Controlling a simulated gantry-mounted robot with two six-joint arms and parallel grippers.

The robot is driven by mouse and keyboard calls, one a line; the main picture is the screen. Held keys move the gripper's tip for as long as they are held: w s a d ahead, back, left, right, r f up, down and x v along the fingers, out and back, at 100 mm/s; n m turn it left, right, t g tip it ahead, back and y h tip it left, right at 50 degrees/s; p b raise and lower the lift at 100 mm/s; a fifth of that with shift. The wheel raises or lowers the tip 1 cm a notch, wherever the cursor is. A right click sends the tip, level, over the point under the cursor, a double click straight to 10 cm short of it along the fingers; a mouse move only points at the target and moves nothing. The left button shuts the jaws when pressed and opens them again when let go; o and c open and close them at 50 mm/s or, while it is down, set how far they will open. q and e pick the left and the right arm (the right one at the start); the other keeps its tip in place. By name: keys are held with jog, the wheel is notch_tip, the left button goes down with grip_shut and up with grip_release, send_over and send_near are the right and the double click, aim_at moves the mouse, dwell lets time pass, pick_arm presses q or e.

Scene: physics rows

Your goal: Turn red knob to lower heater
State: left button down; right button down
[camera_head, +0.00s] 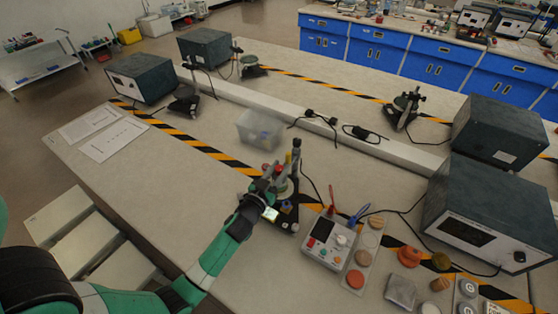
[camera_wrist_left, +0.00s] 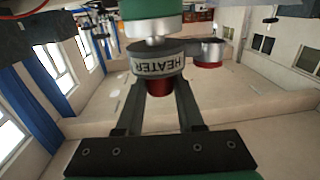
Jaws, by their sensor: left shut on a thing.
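The red knob (camera_wrist_left: 158,86) sits against a grey round collar (camera_wrist_left: 157,62) marked HEATER, whose letters appear upside down in the left wrist view. My left gripper (camera_wrist_left: 159,88) has one finger on each side of the red knob and is shut on it. In the head view my left gripper (camera_head: 262,203) is at the small upright apparatus (camera_head: 284,186) near the table's middle, and the knob itself is hidden or too small to tell there. A second red-ended part (camera_wrist_left: 208,64) sticks out right of the collar. My right gripper is not in view.
A control box (camera_head: 330,242) with red and blue leads stands right of the apparatus. A large dark instrument (camera_head: 478,218) is farther right. A clear plastic bin (camera_head: 260,129) stands behind the apparatus. Papers (camera_head: 104,134) lie at the left, with bare tabletop between.

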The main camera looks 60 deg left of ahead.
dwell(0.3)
pick_arm(q)
jog(key=c, duration=0.5)
grip_release()
jog(key=b+v, duration=0.1)
jog(key=v, duration=1)
jog(key=shift+s+d+b, duration=0.15)
jog(key=shift+s+b, duration=0.15)
jog(key=shift+b, duration=0.1)
